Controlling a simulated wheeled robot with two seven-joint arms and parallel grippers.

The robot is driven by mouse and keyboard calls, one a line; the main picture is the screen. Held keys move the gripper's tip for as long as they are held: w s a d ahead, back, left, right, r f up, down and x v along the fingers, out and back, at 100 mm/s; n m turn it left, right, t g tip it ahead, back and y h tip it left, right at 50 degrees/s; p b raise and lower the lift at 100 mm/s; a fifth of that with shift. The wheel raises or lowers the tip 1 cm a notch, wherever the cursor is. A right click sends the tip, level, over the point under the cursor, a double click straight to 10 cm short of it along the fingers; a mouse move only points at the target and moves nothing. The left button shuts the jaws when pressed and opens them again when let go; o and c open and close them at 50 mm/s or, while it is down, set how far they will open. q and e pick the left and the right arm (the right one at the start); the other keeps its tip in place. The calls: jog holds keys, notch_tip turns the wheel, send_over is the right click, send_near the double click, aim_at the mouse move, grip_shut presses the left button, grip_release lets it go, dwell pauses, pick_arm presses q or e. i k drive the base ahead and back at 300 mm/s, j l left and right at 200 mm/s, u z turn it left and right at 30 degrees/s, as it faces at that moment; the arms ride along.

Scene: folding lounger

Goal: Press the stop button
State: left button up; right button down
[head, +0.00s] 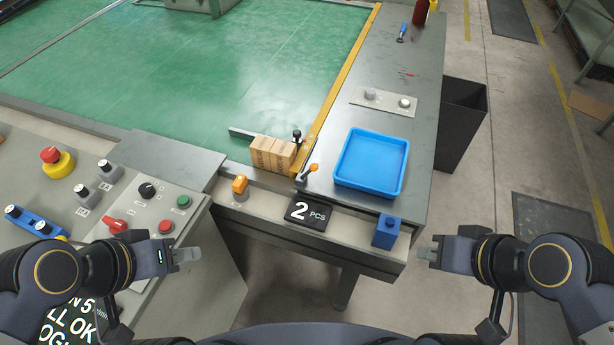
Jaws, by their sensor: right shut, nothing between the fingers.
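A sloped grey control panel (135,197) fills the lower left. On it are a small round red button (166,227), a green button (183,202) just above it, a red mushroom button (50,155) on a yellow base, and a red selector knob (115,225). I cannot read which one is labelled stop. My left gripper (195,255) is over the panel's lower right edge, just below and right of the small red button, apart from it in the picture; its jaw gap is unclear. My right gripper (425,253) is shut and empty, right of the table's front corner.
A green-topped table (220,60) with a yellow rail (345,75) stands ahead. Wooden blocks (272,153), a blue tray (370,162), a "2 PCS" sign (309,214) and a blue box (386,231) are near its front. A dark bin (458,125) stands to the right.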

aim_at(164, 225)
jog(key=u, duration=1.5)
